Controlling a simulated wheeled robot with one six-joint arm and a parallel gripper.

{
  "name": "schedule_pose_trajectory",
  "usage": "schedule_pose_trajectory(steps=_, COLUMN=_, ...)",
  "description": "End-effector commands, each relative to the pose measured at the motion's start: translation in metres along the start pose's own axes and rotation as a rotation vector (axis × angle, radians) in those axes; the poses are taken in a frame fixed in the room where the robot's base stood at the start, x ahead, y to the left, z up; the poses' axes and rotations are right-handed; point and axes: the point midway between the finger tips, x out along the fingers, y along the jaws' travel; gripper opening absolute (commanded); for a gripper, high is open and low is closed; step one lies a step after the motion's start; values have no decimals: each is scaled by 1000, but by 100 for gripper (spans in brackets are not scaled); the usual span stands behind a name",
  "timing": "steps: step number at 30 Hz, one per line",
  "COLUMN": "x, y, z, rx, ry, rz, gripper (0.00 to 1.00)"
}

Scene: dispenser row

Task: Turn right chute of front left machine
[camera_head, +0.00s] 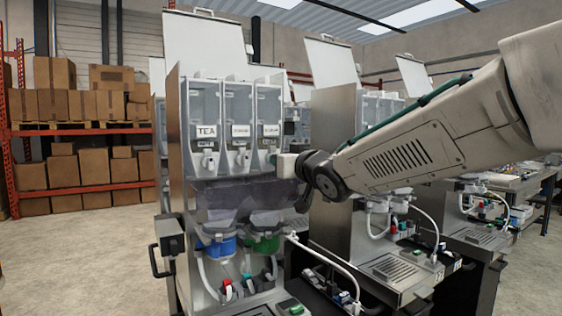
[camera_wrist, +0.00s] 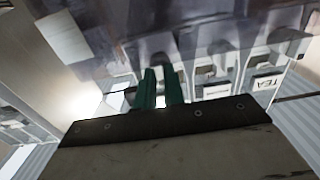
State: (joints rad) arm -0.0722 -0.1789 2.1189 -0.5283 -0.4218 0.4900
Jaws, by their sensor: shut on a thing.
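The front left machine (camera_head: 182,150) stands upright, with three clear canisters side by side. The left canister is labelled TEA (camera_head: 207,131); the other labels are too small to read surely. My gripper (camera_head: 276,159) reaches in from the right to the front of the right canister, just below its label. It is shut on the right chute, which is mostly hidden behind the fingers in the head view. In the upside-down wrist view, the two green fingers of my gripper (camera_wrist: 160,88) are close together at that grey chute (camera_wrist: 157,48). The chute's exact angle cannot be told.
Below the chutes are a dark translucent cover (camera_head: 235,195), a blue funnel (camera_head: 217,246) and a green funnel (camera_head: 264,243). A second machine (camera_head: 335,215) stands close on the right, under my arm. Shelves with cardboard boxes (camera_head: 95,165) are at the back left; floor is clear at left.

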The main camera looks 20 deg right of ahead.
Motion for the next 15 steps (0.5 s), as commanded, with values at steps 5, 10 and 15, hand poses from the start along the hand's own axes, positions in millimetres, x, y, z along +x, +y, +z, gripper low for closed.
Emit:
schedule_pose_trajectory(steps=5, x=0, y=0, z=2, rx=0, ry=-3, rz=0, gripper=33)
schedule_pose_trajectory(steps=10, x=0, y=0, z=1, rx=0, ry=-2, rz=0, gripper=33)
schedule_pose_trajectory(steps=15, x=-9, y=0, z=0, rx=-1, ry=-1, rz=1, gripper=33)
